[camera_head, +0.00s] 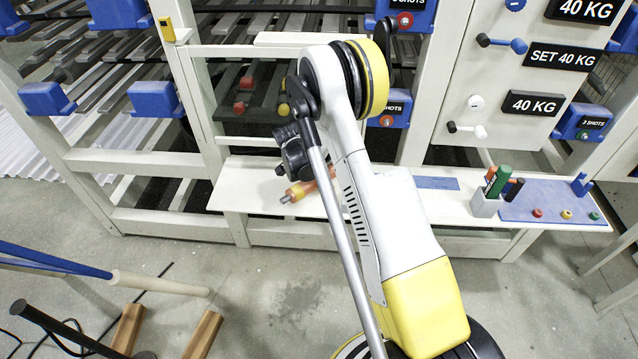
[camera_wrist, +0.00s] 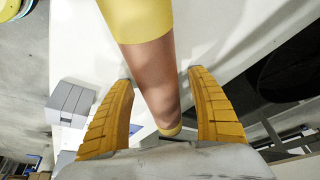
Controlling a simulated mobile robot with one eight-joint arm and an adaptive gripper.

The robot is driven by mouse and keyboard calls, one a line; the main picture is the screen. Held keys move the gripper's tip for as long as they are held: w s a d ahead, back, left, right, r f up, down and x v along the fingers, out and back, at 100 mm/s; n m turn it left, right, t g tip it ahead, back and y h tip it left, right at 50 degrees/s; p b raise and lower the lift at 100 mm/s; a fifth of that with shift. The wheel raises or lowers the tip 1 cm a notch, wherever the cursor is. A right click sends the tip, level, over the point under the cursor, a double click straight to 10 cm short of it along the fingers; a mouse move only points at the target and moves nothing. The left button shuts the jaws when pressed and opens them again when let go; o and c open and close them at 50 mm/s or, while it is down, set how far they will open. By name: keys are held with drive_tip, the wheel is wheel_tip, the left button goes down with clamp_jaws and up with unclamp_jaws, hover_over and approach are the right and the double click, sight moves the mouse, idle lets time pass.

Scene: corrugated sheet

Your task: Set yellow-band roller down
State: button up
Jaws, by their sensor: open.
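The yellow-band roller (camera_wrist: 155,75) is a brown cylinder with a broad yellow band, seen in the wrist view running between my fingers. My gripper (camera_wrist: 162,77) is open, with one ridged yellow finger on each side of the roller and a gap showing on both sides. In the head view the orange and yellow roller (camera_head: 303,189) appears at the white shelf (camera_head: 240,190), partly hidden behind my arm. Whether its whole length rests on the shelf is hard to tell. My fingers are hidden or too small to make out in the head view.
A white frame rises behind the shelf.

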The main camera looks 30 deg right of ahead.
drive_tip(key=shift+r, duration=0.1)
drive_tip(key=shift+c, duration=0.2)
clamp_jaws()
drive_tip(key=shift+r+p, duration=1.25)
drive_tip(key=shift+r, duration=0.55)
drive_tip(key=s+a+p, duration=0.1)
drive_tip(key=a, duration=0.5)
drive_tip(key=s+a+p, duration=0.1)
drive_tip(key=a+p, duration=0.1)
drive_tip(key=a, duration=0.3)
drive_tip(key=s+a+p, duration=0.1)
drive_tip(key=a, duration=0.5)
drive_tip(key=shift+s+a, duration=0.1)
drive_tip(key=shift+a, duration=0.25)
